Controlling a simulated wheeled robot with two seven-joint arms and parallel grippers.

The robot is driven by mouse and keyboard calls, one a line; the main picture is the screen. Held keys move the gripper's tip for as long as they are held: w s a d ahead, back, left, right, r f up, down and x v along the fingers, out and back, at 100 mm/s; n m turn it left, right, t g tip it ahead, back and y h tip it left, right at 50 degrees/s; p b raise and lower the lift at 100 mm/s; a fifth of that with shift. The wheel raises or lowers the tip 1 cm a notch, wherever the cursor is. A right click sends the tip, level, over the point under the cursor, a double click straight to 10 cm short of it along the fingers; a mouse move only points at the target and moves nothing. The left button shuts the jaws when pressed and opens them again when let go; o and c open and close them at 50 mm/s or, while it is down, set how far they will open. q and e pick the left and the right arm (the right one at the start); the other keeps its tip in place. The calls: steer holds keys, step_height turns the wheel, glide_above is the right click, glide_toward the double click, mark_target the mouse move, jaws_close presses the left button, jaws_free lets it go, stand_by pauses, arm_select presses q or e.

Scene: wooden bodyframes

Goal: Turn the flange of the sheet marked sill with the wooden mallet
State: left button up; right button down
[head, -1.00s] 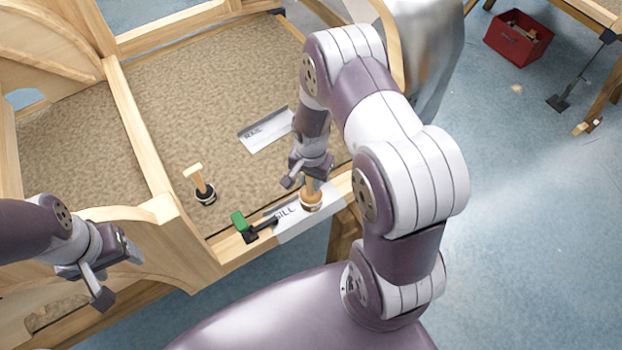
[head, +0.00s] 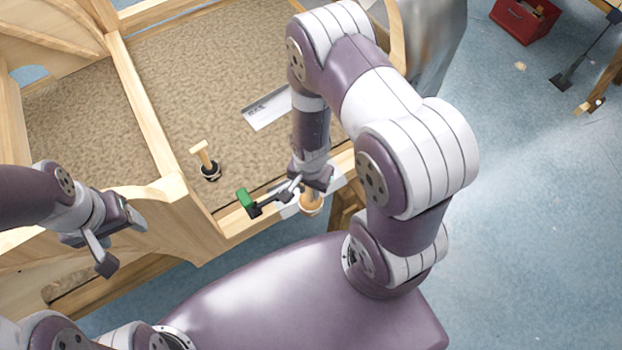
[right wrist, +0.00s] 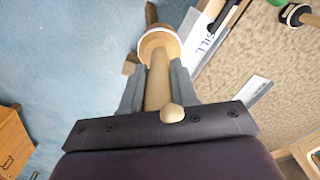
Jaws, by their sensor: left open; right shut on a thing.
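The sheet marked sill (head: 290,211) lies on the front rail, largely covered by my right gripper in the head view; its lettering shows in the right wrist view (right wrist: 208,38). A green-handled clamp (head: 246,199) sits at its left end. My right gripper (head: 308,186) is shut on the handle of the wooden mallet (right wrist: 158,85). The mallet's round pale head (head: 312,206) hangs below the gripper at the sheet's near edge; I cannot tell whether they touch. My left gripper (head: 122,240) is open and empty at the left, near the wooden frame.
A second mallet with a dark head (head: 210,172) stands on the brown panel inside the frame. Another marked sheet (head: 268,107) lies behind it. Draped silvery material (head: 432,40) hangs at the back right. A red box (head: 525,20) is on the open blue floor.

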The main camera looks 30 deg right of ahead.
steer(key=shift+d+f, duration=0.1)
steer(key=w+d+f+b, duration=0.2)
steer(key=w+d+b, duration=0.2)
steer(key=w, duration=0.4)
steer(key=shift+d, duration=0.3)
steer(key=shift+s+r, duration=0.1)
steer(key=shift+s, duration=0.05)
